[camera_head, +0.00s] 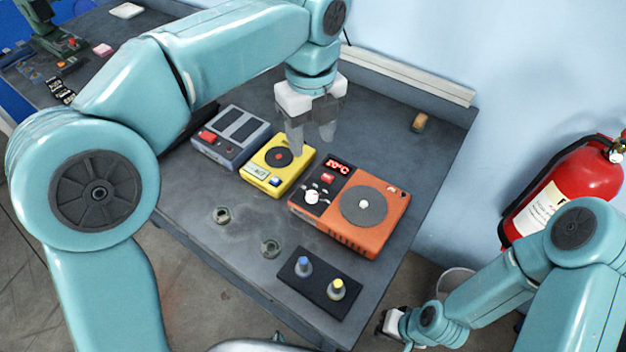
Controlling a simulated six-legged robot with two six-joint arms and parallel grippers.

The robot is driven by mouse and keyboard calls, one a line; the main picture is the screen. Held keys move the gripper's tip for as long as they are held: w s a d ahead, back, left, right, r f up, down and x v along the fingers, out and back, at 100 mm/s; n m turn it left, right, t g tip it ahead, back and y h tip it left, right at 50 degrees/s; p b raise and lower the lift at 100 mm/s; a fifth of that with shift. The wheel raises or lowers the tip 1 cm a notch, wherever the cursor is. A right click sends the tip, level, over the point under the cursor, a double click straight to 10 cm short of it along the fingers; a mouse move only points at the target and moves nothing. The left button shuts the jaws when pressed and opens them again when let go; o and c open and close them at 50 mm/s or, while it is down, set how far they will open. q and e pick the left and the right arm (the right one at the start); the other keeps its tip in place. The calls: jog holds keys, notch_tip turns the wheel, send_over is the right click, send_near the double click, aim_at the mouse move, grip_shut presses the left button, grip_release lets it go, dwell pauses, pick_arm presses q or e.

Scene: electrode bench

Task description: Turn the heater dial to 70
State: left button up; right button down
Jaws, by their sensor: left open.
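The heater (372,234) is an orange box with a round grey plate on top, near the right edge of the bench. Its black panel carries a white dial (312,197), a red button and a red lit display (338,167). The display ends in °C, but its digits are too small to read surely. My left gripper (312,145) is open and empty. In the picture it shows behind the yellow device and the heater, above the bench, apart from the dial. My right gripper (390,324) is low beyond the bench's right edge; its fingers are unclear.
A yellow stirrer-like device (277,166) and a grey device (231,137) stand left of the heater. A black holder (318,300) with blue-topped and yellow-topped vials is in front. Two small metal rings (221,214) lie on the bench. A fire extinguisher (565,186) hangs right.

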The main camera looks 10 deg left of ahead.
aim_at(312, 194)
pick_arm(q)
notch_tip(312, 194, down, 15)
jog(key=shift+f+b, duration=0.1)
jog(key=shift+b, duration=0.4)
jog(key=shift+w+f, duration=0.15)
jog(key=shift+f, duration=0.45)
grip_shut()
